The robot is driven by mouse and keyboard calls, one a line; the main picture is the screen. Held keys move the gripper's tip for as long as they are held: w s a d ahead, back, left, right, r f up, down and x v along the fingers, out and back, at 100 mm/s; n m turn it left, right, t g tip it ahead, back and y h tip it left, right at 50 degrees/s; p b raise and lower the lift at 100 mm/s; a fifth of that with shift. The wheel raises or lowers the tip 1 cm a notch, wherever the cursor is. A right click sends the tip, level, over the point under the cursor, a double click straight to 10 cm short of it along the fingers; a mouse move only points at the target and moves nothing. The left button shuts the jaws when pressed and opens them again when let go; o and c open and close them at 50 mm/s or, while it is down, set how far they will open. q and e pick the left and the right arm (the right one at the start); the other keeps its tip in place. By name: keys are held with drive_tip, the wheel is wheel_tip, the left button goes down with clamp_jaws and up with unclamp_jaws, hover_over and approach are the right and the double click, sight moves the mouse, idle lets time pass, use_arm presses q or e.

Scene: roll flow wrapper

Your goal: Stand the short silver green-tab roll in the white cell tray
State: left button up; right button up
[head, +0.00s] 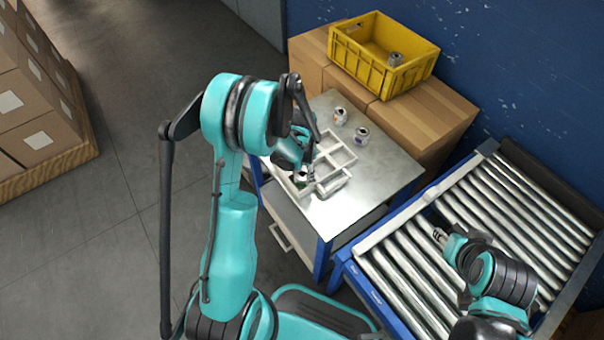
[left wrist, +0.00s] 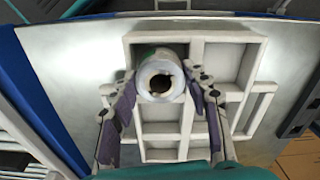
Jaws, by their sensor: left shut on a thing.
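The short silver roll (left wrist: 160,82) shows end-on in the left wrist view, with a dark core hole and a bit of green at its far side. My left gripper (left wrist: 161,95) is shut on it, a finger on each side. The roll is over or in a cell of the white cell tray (left wrist: 224,26); I cannot tell whether it touches the floor. In the head view the tray (head: 341,158) lies on the metal table, and my left gripper (head: 306,173) is at its near side, partly hidden by my arm. My right gripper (head: 439,236) is over the roller conveyor.
Two small rolls, one (head: 340,116) and another (head: 361,135), stand behind the tray on the table (head: 385,165). A yellow crate (head: 372,72) holds a roll. The conveyor (head: 410,275) is at right.

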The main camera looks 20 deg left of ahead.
use_arm(q)
drive_tip(key=shift+f, duration=0.2)
drive_tip(key=o, duration=1.2)
drive_tip(key=shift+o, duration=0.2)
drive_tip(key=shift+r, duration=0.15)
